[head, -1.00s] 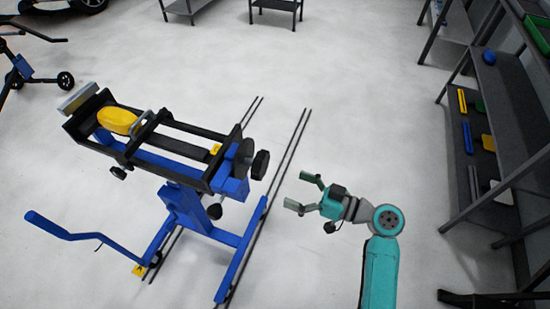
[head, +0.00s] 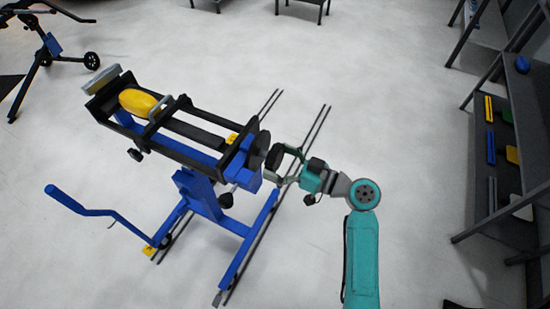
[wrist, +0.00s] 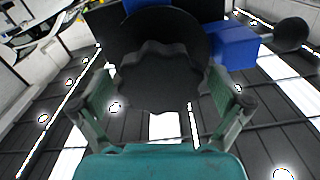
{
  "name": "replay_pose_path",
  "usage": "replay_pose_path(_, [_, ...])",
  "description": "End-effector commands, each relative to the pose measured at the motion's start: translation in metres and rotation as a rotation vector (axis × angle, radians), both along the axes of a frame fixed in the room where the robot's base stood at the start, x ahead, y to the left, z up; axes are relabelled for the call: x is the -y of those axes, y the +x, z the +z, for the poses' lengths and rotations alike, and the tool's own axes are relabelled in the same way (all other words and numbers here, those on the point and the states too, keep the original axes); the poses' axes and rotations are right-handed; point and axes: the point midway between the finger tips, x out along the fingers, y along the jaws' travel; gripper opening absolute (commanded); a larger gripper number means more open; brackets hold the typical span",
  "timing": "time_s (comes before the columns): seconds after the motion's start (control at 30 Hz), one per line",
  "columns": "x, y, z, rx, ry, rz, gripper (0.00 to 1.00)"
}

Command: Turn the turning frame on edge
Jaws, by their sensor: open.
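The turning frame (head: 186,127) is a long black frame lying flat on top of a blue stand (head: 203,193). A yellow oval piece (head: 138,102) lies in it near its far left end. A black scalloped knob (head: 274,157) sits at its near right end. My gripper (head: 282,164) is open at this knob, with its fingers on either side of it. In the wrist view the knob (wrist: 160,75) fills the space between the two fingertips (wrist: 168,92). I cannot tell whether the fingers touch it.
A blue crank arm (head: 90,210) sticks out at the stand's lower left. Dark floor rails (head: 312,128) run beneath the stand. Shelves (head: 530,120) with coloured tools stand at the right. Pale floor between the shelves and my arm is clear.

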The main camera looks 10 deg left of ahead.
Motion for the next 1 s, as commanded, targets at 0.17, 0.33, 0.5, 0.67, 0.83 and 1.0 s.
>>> replay_pose_path(0.17, [-0.0057, 0.0023, 0.0, 0.0, 0.0, -0.001, 1.0])
replay_pose_path(0.33, [-0.0057, 0.0024, 0.0, 0.0, 0.0, -0.001, 1.0])
replay_pose_path(0.5, [-0.0056, 0.0022, 0.0001, 0.0, 0.0, -0.001, 0.7])
replay_pose_path(0.67, [-0.0056, 0.0022, 0.0001, 0.0, 0.0, -0.001, 0.3])
replay_pose_path(0.83, [-0.0056, 0.0022, 0.0001, 0.002, -0.001, -0.001, 0.18])
replay_pose_path(1.0, [-0.0055, 0.0023, 0.0, 0.019, -0.007, -0.001, 0.18])
